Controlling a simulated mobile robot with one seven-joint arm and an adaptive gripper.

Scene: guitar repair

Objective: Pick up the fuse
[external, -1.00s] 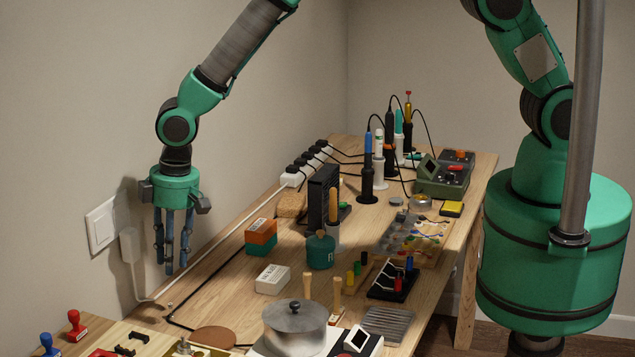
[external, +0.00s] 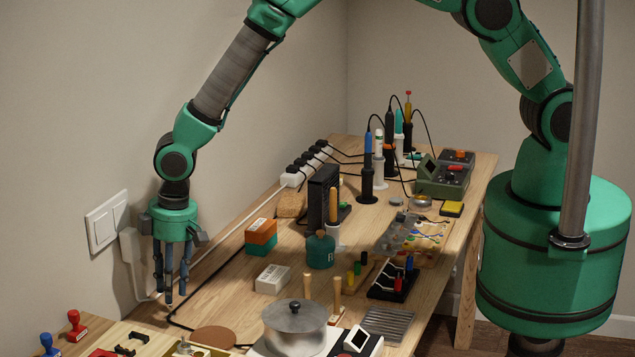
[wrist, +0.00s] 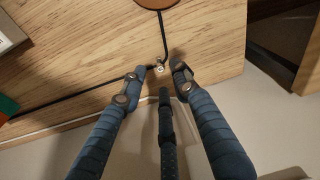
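A tiny pale, shiny piece, which looks like the fuse (wrist: 160,67), lies on the wooden table next to a black cable in the wrist view. My gripper (wrist: 157,82) has three blue-grey fingers, spread apart with nothing between them. Its fingertips are close to the piece, just short of it in the wrist view. In the external view my gripper (external: 169,288) points down near the table's left edge, beside the wall. The fuse is too small and too close to the fingertips there to make out clearly.
A black cable (wrist: 80,95) runs past the fuse. A wall switch (external: 107,222) and white adapter (external: 131,247) are beside my gripper. A brown disc (external: 213,338), a white box (external: 272,279) and a pot (external: 295,330) stand to the right. Stamps (external: 75,325) are nearer the camera.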

